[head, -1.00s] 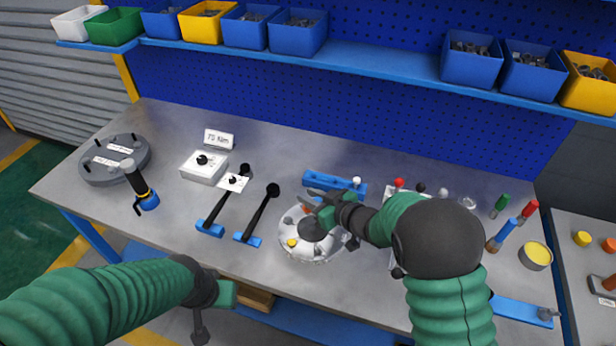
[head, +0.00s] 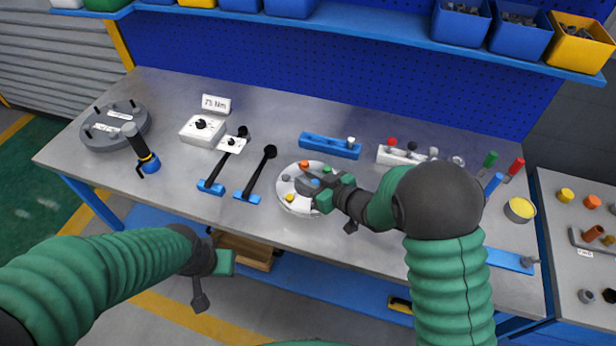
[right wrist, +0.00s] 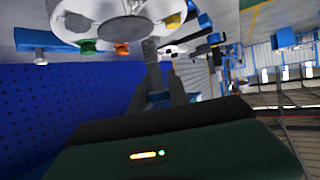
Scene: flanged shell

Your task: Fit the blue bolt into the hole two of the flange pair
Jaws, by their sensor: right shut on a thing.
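The flange pair (head: 281,203) is a round white disc on the bench, with orange (head: 304,165), green (head: 327,170), grey (head: 286,178) and yellow (head: 290,198) bolt heads around its rim. My right gripper (head: 312,181) is over the disc, shut on the blue bolt (head: 314,183). In the right wrist view, the blue bolt (right wrist: 157,97) is between the fingers, and a grey shaft (right wrist: 152,66) points toward the flange rim (right wrist: 112,40). I cannot tell whether its tip is in a hole. My left gripper (head: 224,262) hangs before the bench's front edge, its fingers not clearly visible.
Two blue-ended wrenches (head: 257,175) lie left of the flange. A blue rack (head: 330,146) and a white rack (head: 405,156) stand behind it. A yellow-topped tin (head: 519,210) is at the right. A grey disc (head: 114,128) is at the far left.

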